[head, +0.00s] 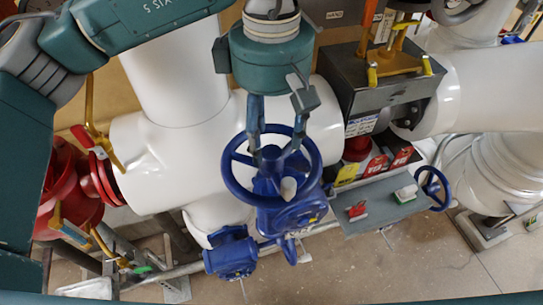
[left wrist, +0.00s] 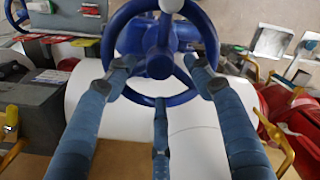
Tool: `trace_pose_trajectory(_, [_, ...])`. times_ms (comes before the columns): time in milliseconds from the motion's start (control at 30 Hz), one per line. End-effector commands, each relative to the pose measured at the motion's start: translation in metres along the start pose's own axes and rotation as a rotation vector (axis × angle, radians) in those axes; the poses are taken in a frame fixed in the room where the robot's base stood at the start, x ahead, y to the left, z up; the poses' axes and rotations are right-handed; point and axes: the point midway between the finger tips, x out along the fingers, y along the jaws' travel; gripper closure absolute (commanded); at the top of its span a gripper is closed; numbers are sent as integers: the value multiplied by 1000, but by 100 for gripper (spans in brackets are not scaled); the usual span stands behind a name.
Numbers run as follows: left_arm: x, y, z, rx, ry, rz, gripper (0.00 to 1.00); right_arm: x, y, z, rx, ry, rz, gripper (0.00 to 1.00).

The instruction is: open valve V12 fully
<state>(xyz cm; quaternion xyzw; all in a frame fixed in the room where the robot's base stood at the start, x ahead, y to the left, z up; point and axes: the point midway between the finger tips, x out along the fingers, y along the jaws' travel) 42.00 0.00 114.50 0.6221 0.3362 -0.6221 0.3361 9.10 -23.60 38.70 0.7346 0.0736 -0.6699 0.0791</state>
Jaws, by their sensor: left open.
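A blue handwheel (head: 231,164) with spokes sits on a blue valve body (head: 290,212) in front of a thick white pipe. No V12 tag is readable. My left gripper (head: 274,150) reaches down over this wheel with its fingers spread open. In the left wrist view, my left gripper (left wrist: 159,66) has two fingers at either side of the hub and a third finger low in the middle. The blue wheel (left wrist: 122,20) lies at the fingertips there. The fingers overlap the rim in the picture; I cannot tell whether they touch it. My right gripper is out of view.
A smaller blue handwheel (head: 433,188) stands right of a grey shelf (head: 385,212) holding small red and green-white items. A dark box (head: 375,85) with yellow handles is close right of my gripper. Red flanged fittings (head: 70,190) with yellow levers are at left. Floor shows at lower right.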

Motion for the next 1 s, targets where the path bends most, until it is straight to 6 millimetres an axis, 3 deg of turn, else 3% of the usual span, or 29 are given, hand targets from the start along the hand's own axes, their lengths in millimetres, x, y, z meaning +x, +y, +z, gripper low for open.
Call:
trace_pose_trajectory(33, [9,0,0,0,0,0,47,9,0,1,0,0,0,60])
trace_pose_trajectory(600, [55,0,0,-1,0,0,47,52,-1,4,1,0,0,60])
trace_pose_trajectory(933, [57,0,0,-1,0,0,47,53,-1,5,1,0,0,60])
trace_pose_trajectory(1000, [57,0,0,-1,0,0,61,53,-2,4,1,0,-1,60])
